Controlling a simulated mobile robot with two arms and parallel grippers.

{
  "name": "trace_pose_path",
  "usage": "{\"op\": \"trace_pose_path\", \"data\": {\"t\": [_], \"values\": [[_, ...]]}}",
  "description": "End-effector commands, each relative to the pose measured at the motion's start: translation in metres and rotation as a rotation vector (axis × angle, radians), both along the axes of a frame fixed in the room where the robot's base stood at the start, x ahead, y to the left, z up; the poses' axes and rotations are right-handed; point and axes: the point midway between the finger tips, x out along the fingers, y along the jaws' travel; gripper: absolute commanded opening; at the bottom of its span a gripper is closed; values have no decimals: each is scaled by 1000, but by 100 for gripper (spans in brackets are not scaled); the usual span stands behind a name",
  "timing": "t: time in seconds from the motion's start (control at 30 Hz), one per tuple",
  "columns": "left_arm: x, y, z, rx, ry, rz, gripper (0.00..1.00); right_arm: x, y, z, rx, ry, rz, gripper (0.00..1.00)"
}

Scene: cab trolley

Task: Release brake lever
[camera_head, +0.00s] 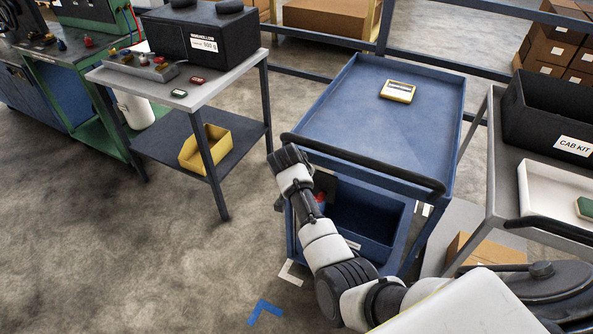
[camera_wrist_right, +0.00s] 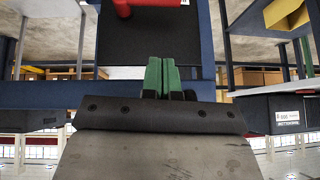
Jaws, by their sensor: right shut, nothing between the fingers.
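The blue trolley (camera_head: 345,110) has a dark push handle (camera_head: 365,165) across its near end. A small red part (camera_head: 320,199), which looks like the brake lever, shows at the left of the trolley's near end, mostly hidden behind my right arm. In the right wrist view a red part (camera_wrist_right: 150,3) is cut off by the top edge, in front of a dark panel. My right gripper (camera_wrist_right: 161,72) has its green fingers shut together and empty, pointing towards that panel, apart from the red part. In the head view its fingers cannot be made out. My left gripper is not in view.
A grey table (camera_head: 205,92) with a black box and a yellow bin (camera_head: 205,148) on its lower shelf stands at left. A grey cart (camera_head: 495,135) with a CAB KIT box (camera_head: 555,115) stands close at right. Open floor lies at front left.

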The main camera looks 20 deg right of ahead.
Motion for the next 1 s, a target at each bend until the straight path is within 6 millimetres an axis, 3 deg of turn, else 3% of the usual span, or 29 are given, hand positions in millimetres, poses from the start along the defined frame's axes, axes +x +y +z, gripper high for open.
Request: {"op": "trace_pose_path", "data": {"t": [0.27,0.8,0.93,1.0], "values": [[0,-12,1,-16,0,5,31,-10,13,23,1,0,1,0],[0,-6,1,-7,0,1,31,-11,14,25,0,1,1,0],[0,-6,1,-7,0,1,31,-15,15,12,-5,18,29,0],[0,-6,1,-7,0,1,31,-23,19,-12,-12,47,81,0]]}}
